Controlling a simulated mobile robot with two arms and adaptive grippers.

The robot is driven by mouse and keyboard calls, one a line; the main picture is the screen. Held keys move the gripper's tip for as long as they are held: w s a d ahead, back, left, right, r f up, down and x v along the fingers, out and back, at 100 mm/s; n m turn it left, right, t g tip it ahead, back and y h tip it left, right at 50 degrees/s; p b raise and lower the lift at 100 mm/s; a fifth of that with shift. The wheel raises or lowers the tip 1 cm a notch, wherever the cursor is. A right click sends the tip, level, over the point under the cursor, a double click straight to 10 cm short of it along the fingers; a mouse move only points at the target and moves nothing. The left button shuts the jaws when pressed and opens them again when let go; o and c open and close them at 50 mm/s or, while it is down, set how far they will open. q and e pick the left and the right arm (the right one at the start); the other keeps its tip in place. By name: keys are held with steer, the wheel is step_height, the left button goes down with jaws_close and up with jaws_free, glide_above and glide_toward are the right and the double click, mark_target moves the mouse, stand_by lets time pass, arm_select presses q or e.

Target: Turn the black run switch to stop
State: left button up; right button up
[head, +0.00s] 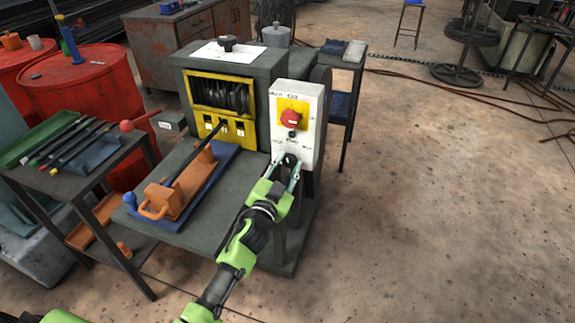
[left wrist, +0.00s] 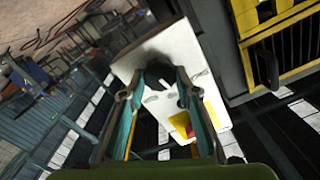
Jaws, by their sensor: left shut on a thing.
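The black run switch (head: 289,159) is a small knob low on the white control box (head: 312,130), below a red rotary switch (head: 291,117) on a yellow plate. My left gripper (head: 285,172) reaches up to it, with its fingertips closed around the knob. In the left wrist view the two teal fingers of my left gripper (left wrist: 158,80) meet at the dark knob (left wrist: 158,72) on the white box face. The fingers partly hide the knob, so I cannot tell which way it points. My right gripper is not in view.
The grey capstan machine (head: 275,72) stands directly left of the box. An orange block with a handle (head: 165,200) lies on a blue tray in front. A side table (head: 40,175) with tools and red drums (head: 85,90) stand left. The floor to the right is open.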

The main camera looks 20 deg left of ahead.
arm_select(q)
steer(key=shift+m, duration=1)
steer(key=o, duration=1.1)
steer(key=s, duration=1.2)
steer(key=shift+a, duration=0.15)
